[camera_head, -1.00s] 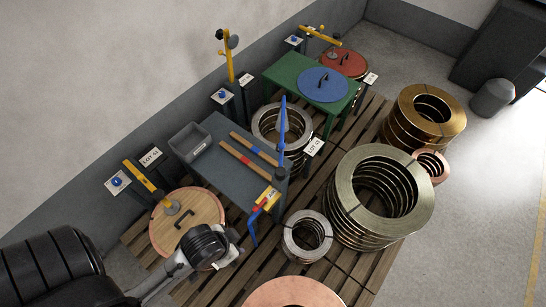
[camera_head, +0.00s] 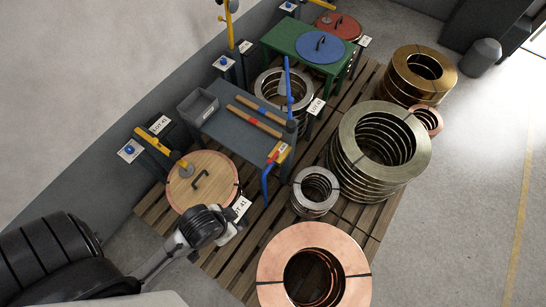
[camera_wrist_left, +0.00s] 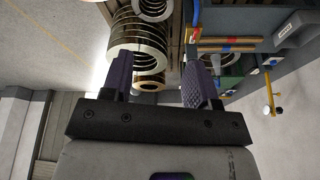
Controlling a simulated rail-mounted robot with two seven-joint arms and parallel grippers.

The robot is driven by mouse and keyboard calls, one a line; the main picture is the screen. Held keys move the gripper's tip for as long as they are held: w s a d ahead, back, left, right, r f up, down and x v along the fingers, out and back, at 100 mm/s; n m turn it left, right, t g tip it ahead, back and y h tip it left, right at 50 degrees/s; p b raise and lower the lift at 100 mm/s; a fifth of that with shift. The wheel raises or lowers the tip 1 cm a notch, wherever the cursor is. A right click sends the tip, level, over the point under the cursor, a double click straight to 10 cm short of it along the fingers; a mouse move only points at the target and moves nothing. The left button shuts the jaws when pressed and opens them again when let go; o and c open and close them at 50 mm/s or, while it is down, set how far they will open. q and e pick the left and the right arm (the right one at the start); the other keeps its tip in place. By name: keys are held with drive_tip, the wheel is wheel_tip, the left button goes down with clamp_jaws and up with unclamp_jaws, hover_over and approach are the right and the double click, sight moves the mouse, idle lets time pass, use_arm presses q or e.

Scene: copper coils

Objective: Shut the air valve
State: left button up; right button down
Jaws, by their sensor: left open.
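The air valve is a small yellow block (camera_head: 279,153) with a red lever (camera_head: 271,160), at the right front corner of the blue-grey table (camera_head: 235,140). A blue hose (camera_head: 266,187) hangs below it. Whether the lever stands open or shut is too small to tell. My left gripper (camera_head: 233,222) is at the lower left of the valve, apart from it, by the front edge of the round wooden lid (camera_head: 219,172). In the left wrist view my left gripper (camera_wrist_left: 157,68) has its fingers apart with nothing between them. My right gripper is not in view.
A copper coil (camera_head: 270,262) lies at the front, a small steel coil (camera_head: 316,190) right of the valve. A big coil (camera_head: 345,150) stands further right. Open floor (camera_head: 460,220) lies right.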

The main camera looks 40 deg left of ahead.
use_arm(q)
drive_tip(key=shift+s+f, duration=0.15)
drive_tip(key=shift+s, duration=0.15)
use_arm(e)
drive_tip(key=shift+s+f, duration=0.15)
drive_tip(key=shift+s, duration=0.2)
